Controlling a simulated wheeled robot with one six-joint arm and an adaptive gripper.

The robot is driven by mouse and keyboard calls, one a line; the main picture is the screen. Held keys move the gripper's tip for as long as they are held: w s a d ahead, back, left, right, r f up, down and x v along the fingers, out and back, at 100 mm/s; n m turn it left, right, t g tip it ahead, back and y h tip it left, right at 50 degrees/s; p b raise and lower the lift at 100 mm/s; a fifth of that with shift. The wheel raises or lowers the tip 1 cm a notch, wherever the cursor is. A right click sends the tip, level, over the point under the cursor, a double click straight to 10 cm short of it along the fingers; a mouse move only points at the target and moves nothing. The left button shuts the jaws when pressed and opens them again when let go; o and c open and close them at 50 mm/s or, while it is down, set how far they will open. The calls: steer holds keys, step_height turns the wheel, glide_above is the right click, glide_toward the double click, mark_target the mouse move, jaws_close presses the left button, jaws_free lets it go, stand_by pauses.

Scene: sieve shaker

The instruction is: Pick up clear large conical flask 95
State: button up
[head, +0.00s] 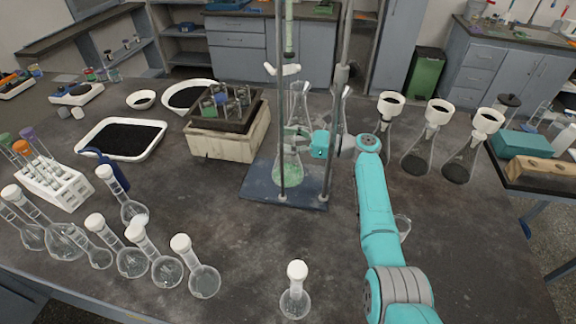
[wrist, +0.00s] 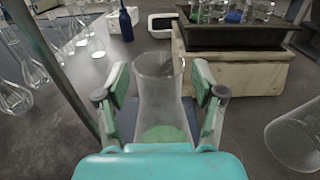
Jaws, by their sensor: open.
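A clear large conical flask (head: 287,168) with green contents at its bottom stands on the dark blue base of a metal stand (head: 262,190) in the head view. In the wrist view this flask (wrist: 158,95) is upright, its open mouth facing up. My gripper (wrist: 159,84) is open, with one finger on each side of the flask; a gap shows at each side. In the head view my gripper (head: 300,133) is partly hidden by the stand's rods. No label or number is readable on the flask.
Upright rods (head: 283,100) and a green-filled burette (head: 289,35) rise close around the flask. A wooden box (head: 228,142) with a dark rack stands to the left. Another clear glass vessel (wrist: 296,132) is at the wrist view's right edge. Stoppered flasks (head: 201,272) stand front left.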

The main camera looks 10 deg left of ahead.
jaws_close()
steer(key=shift+r, duration=0.2)
stand_by(0.3)
